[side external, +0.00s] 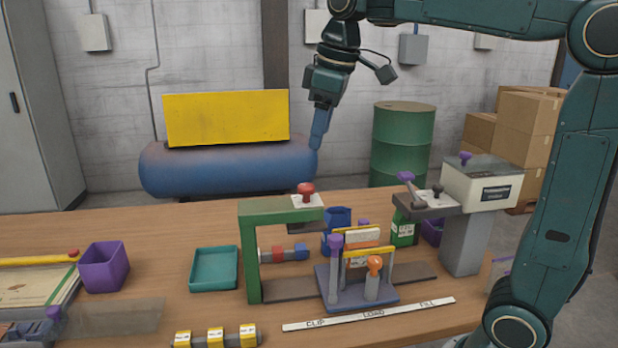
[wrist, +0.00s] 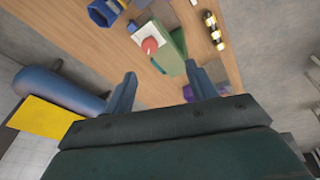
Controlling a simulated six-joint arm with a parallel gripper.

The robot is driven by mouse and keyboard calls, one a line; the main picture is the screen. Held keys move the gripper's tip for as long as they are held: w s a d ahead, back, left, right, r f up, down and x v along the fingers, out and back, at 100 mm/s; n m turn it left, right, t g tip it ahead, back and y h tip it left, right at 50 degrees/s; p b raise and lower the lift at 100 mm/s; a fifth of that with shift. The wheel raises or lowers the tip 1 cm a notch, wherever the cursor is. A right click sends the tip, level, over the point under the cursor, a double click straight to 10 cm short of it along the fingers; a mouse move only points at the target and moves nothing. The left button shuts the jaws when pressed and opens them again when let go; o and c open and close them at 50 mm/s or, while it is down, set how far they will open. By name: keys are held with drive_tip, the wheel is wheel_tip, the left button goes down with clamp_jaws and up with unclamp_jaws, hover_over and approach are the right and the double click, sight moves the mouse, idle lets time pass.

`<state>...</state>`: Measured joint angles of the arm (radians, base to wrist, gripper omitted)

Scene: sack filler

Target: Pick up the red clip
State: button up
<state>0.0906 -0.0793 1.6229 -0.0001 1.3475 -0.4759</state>
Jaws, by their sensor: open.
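A small red block (side external: 277,254), which may be the red clip, sits in a row with grey and blue pieces behind the green frame's post in the side view. The post hides part of this row, and I cannot make it out in the wrist view. My gripper (side external: 318,143) is high above the back edge of the table, well apart from the block. In the wrist view my gripper (wrist: 161,84) has its two blue fingers wide apart with nothing between them.
The green frame (side external: 250,258) with a red knob (side external: 306,189) stands near the row. A teal tray (side external: 214,270) and purple bin (side external: 103,267) are left. A blue stand (side external: 358,298) and a grey-posted machine (side external: 464,245) are right. Yellow clips (side external: 216,337) lie in front.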

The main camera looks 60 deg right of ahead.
drive_tip(key=w+d+f+n+g, duration=0.1)
drive_tip(key=w+d+n, duration=0.1)
drive_tip(key=w, duration=0.6)
drive_tip(key=n+g, duration=0.2)
drive_tip(key=n, duration=0.1)
hover_over(277, 249)
wheel_tip(277, 249, down, 7)
wheel_tip(277, 249, down, 14)
drive_tip(key=shift+f, duration=0.2)
drive_tip(key=shift+f, duration=4.15)
drive_tip(key=shift+d+f, duration=0.1)
drive_tip(key=shift+f, duration=2.5)
